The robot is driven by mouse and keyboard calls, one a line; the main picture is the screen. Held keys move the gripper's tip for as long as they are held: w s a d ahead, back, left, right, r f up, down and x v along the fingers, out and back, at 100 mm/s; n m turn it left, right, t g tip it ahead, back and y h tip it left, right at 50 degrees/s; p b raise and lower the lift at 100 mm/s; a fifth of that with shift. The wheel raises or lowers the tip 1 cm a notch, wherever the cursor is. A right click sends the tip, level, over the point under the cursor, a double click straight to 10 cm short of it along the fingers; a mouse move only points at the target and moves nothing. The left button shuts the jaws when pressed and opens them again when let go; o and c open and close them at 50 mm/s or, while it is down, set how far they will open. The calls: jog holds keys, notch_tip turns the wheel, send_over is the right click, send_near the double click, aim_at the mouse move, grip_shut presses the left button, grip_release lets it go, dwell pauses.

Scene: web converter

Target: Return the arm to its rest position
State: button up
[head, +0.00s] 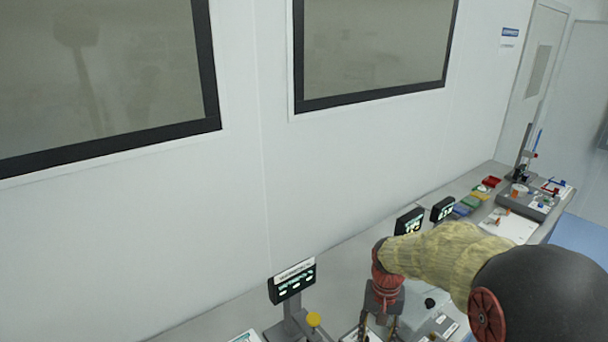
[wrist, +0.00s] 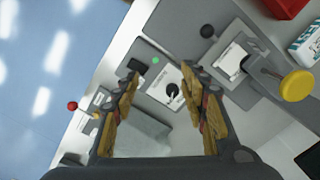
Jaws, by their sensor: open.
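My gripper (wrist: 160,112) is open in the wrist view, its two fingers apart with nothing between them. It points down above a grey bench device with a black knob (wrist: 172,91) and a green button (wrist: 155,60). In the head view my arm reaches in from the lower right, with its yellowish sleeve and red wrist over the bench. The gripper (head: 377,325) hangs down there at the bottom edge, partly cut off. I cannot tell its exact height above the device.
A display (head: 291,281) stands left of my gripper, near a yellow knob (head: 314,319). Two more screens (head: 409,222) stand behind my arm. Coloured trays (head: 461,209) and a rig (head: 536,200) lie farther along the bench. A white wall with windows runs behind. Blue floor (wrist: 50,60) shows beside the bench.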

jog(key=s+r+n+t+b, duration=0.1)
jog(key=s+r+t+b, duration=0.2)
jog(key=s, duration=0.8)
jog(key=s+r+n+t+b, duration=0.2)
jog(key=s+r+b, duration=0.3)
jog(key=s+r, duration=0.3)
jog(key=s+t, duration=0.1)
jog(key=s, duration=0.1)
jog(key=shift+s, duration=0.35)
